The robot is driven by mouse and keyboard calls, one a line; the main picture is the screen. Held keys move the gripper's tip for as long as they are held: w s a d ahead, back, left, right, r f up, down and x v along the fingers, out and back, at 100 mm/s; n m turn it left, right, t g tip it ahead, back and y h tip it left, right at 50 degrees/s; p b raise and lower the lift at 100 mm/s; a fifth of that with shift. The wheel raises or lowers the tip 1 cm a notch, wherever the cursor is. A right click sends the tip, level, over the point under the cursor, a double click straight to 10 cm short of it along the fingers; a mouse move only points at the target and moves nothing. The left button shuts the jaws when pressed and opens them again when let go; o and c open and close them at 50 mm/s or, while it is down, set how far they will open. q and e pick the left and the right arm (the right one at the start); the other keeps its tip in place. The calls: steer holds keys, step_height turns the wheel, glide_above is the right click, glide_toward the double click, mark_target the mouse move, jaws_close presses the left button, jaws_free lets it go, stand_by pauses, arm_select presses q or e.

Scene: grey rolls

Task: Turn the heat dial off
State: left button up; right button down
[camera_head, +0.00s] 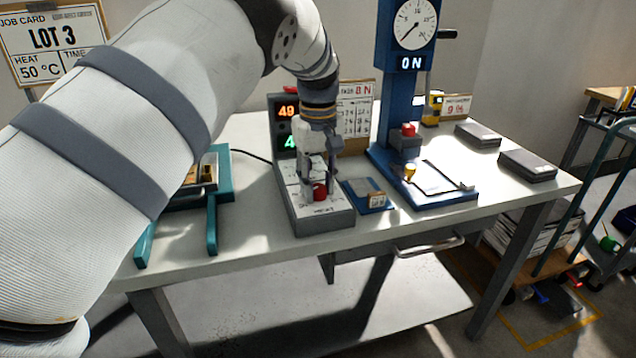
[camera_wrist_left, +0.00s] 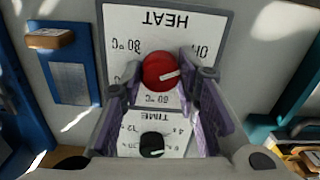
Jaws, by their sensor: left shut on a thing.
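The red heat dial (camera_head: 320,191) sits on the sloped white face of a grey control box (camera_head: 322,223). In the left wrist view the heat dial (camera_wrist_left: 160,72) appears upside down, under the word HEAT. Its white pointer line points to the right and slightly up, towards the side with the off label; 80 °C and 60 °C marks lie to the left and below. My left gripper (camera_wrist_left: 163,82) has its fingers on either side of the dial and is shut on it. In the head view, my left gripper (camera_head: 318,182) partly covers the dial and panel. My right gripper is not in view.
The black time dial (camera_wrist_left: 152,144) is close below the heat dial in the wrist view. A blue press (camera_head: 400,130) showing ON stands to the right. A teal stand (camera_head: 222,175) is to the left. A blue plate (camera_head: 362,190) lies beside the box.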

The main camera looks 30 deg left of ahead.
mark_target(318, 187)
arm_select(q)
steer(key=shift+n, duration=0.5)
steer(key=o, duration=1.2)
step_height(318, 187, up, 12)
